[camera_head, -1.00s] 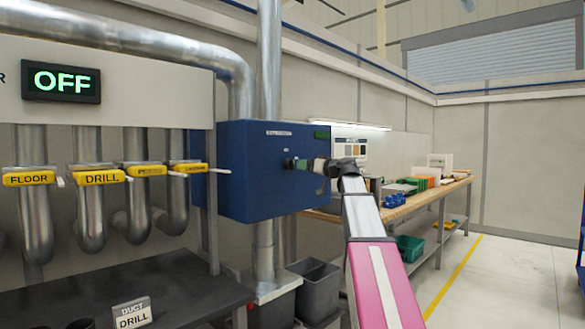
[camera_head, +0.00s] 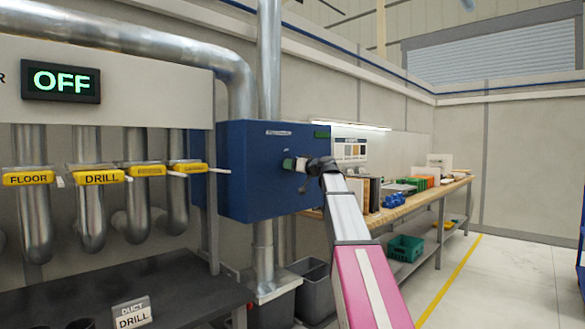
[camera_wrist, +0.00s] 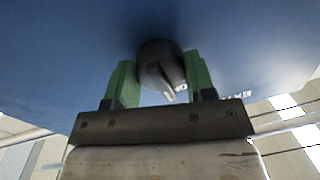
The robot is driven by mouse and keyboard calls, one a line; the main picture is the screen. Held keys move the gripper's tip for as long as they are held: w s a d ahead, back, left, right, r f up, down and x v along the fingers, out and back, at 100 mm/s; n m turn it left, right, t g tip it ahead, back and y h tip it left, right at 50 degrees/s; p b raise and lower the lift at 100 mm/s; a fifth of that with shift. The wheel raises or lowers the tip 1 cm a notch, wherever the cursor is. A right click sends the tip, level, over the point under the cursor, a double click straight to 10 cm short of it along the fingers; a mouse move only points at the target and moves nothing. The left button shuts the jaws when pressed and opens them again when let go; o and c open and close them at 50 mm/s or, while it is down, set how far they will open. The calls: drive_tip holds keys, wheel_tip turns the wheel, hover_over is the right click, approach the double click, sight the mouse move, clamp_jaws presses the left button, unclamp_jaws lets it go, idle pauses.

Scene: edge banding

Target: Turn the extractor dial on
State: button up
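The extractor's blue box (camera_head: 247,185) hangs on the wall, with the pipes beside it. In the wrist view its dark round dial (camera_wrist: 160,65) has a raised pointer ridge that leans to the lower right. My gripper (camera_wrist: 161,82) has its two green fingers spread on either side of the dial, apart from the ridge. Whether they touch the dial's rim I cannot tell. In the head view my gripper (camera_head: 291,164) is at the box's front face and hides the dial. The display (camera_head: 61,82) at upper left reads OFF in green.
Yellow-tagged duct gates, one marked DRILL (camera_head: 100,177), line the pipes at left. A dark bench (camera_head: 150,285) lies below them. Grey bins (camera_head: 315,285) stand under the box. A wooden workbench (camera_head: 420,199) with several items runs along the wall at right.

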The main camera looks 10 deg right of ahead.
drive_tip(key=shift+c, duration=1.4)
drive_tip(key=m, duration=0.4)
drive_tip(key=shift+a+m, duration=0.1)
drive_tip(key=shift+m, duration=0.2)
drive_tip(key=m, duration=0.4)
drive_tip(key=shift+s+m+t, duration=0.1)
drive_tip(key=shift+m+t, duration=0.2)
drive_tip(key=shift+m, duration=0.1)
drive_tip(key=m, duration=0.4)
drive_tip(key=shift+a+m, duration=0.1)
drive_tip(key=shift+m, duration=0.3)
drive_tip(key=shift+r+m+t+h, duration=0.1)
drive_tip(key=shift+m+t+h, duration=0.25)
drive_tip(key=shift+m, duration=1.85)
drive_tip(key=o, duration=0.9)
